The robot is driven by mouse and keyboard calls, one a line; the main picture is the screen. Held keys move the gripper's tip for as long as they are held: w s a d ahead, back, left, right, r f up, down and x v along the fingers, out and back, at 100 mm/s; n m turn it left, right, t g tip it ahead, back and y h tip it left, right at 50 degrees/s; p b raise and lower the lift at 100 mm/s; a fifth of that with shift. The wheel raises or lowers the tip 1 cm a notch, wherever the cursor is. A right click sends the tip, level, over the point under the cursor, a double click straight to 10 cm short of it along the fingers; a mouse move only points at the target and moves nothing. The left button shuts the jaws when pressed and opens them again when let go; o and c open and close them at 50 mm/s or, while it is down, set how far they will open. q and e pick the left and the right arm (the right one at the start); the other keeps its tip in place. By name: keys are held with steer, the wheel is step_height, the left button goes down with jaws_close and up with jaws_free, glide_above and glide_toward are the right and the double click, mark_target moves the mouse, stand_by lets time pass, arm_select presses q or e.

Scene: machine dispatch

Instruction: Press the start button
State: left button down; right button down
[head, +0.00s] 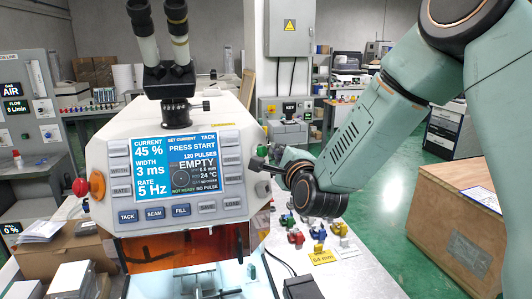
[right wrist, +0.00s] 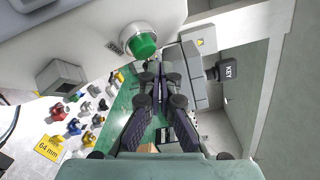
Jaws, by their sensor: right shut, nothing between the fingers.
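The machine (head: 120,165) stands in the middle of the head view, with a lit screen (head: 177,163) that reads "PRESS START", "EMPTY" and "NOT READY". A round green button (right wrist: 142,45) in a pale ring shows on the machine's side in the right wrist view. I take it for the start button; I cannot make it out in the head view. My right gripper (head: 262,163) is at the machine's right side, shut and empty. In the wrist view its fingertips (right wrist: 153,68) are just below the green button in the picture; I cannot tell whether they touch it. My left gripper is not in view.
Several small coloured parts and a yellow "64 mm" tag (head: 322,257) lie on the table. A wooden crate (head: 450,225) stands right.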

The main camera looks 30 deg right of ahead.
steer(key=shift+w+a, duration=0.3)
steer(key=shift+d+f, duration=0.1)
steer(key=shift+d, duration=0.05)
steer(key=shift+w+a+b, duration=0.15)
steer(key=shift+a+b, duration=0.1)
steer(key=shift+b, duration=0.05)
steer(key=shift+f, duration=0.1)
stand_by(0.4)
steer(key=shift+w, duration=0.15)
stand_by(0.4)
steer(key=shift+s+d+r, duration=0.15)
steer(key=shift+s+d, duration=0.05)
steer(key=shift+s, duration=0.2)
steer(key=shift+s+d+r, duration=0.15)
steer(key=shift+s, duration=0.2)
